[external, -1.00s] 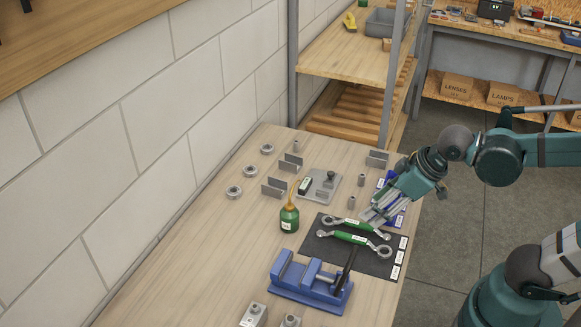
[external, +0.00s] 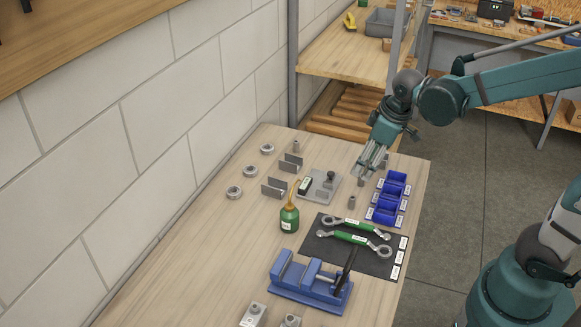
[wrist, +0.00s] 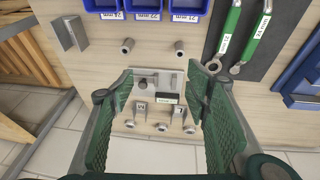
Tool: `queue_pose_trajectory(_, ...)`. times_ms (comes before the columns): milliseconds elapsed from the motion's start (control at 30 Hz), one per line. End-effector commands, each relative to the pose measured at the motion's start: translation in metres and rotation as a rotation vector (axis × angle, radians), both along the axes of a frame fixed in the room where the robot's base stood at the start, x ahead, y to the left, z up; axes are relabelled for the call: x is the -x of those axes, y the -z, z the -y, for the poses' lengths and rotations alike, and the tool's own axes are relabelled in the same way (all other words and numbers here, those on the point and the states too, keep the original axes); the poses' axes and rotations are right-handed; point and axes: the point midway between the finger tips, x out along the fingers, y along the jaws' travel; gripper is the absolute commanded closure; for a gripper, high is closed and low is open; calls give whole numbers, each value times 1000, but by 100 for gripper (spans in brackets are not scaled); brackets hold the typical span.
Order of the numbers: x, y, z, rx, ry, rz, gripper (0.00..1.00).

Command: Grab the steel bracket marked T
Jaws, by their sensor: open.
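Three angled steel brackets are in view. Two stand left of the fixture plate in the external view, one nearer (external: 273,188) and one farther (external: 291,162). In the wrist view they show as one bracket (wrist: 141,108) and another (wrist: 164,111) beyond the plate, with small light marks I cannot read surely. The third bracket (wrist: 70,34) lies at the upper left of the wrist view, and my gripper mostly hides it in the external view. My gripper (external: 368,172) is open and empty above the bench, with the plate between its fingers (wrist: 157,80) in the wrist view.
The fixture plate (external: 322,188) has a raised knob. Two short bushings, one (wrist: 128,46) and another (wrist: 180,48), stand near it. Blue bins (external: 386,208), a green bottle (external: 289,218), wrenches on a black mat (external: 327,256) and a blue vise (external: 290,281) stand nearby. Several rings lie left.

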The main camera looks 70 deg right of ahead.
Motion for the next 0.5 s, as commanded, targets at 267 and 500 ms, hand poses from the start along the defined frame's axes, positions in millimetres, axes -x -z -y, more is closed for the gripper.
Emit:
queue_pose_trajectory(267, -11, 0, 48, -7, 5, -67, 52)
queue_pose_trajectory(500, -16, 7, 90, -18, 6, -122, 52)
